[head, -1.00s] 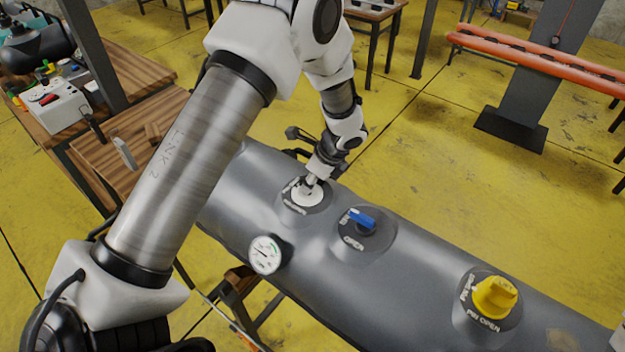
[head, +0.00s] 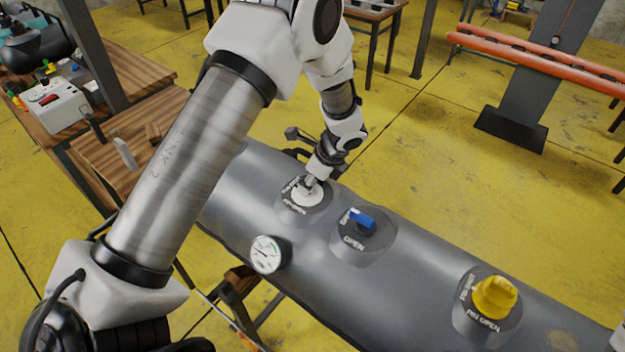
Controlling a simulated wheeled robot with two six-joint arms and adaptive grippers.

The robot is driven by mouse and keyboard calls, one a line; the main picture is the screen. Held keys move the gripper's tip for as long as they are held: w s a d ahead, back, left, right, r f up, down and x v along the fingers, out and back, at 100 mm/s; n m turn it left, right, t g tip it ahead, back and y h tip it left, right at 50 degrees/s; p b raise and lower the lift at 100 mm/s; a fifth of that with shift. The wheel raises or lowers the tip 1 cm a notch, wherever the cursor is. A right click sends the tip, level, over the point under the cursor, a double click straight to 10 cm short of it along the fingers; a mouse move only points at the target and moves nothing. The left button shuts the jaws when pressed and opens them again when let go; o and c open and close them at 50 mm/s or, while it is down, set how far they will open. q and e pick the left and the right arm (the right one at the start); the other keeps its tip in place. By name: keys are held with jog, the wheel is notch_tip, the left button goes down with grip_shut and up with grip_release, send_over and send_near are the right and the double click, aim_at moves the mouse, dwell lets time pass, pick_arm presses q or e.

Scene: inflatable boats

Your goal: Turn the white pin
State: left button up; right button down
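The white pin (head: 307,198) sits on a round dark patch with lettering on top of the grey inflatable tube (head: 385,285). Only its white round part shows clearly; its upper part is hidden by my gripper. My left gripper (head: 311,184) comes down from above with its fingertips right at the pin. The fingers are small and dark here, and I cannot tell whether they are closed on it.
A blue valve handle (head: 362,219) and a yellow valve knob (head: 495,297) stand to the right on the same tube. A pressure gauge (head: 267,254) is on its near side. A wooden bench (head: 125,150) stands at the left. An orange tube (head: 540,62) lies at the back right.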

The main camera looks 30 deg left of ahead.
pick_arm(q)
jog(key=shift+s+f, duration=0.1)
jog(key=shift+s, duration=0.35)
jog(key=shift+w+d+r+p, duration=0.15)
jog(key=shift+r+p, duration=0.7)
jog(key=shift+p, duration=0.1)
jog(key=shift+p+v, duration=1)
jog(key=shift+v, duration=0.25)
jog(key=p+v, duration=0.4)
jog(key=v, duration=0.1)
jog(key=shift+s, duration=0.3)
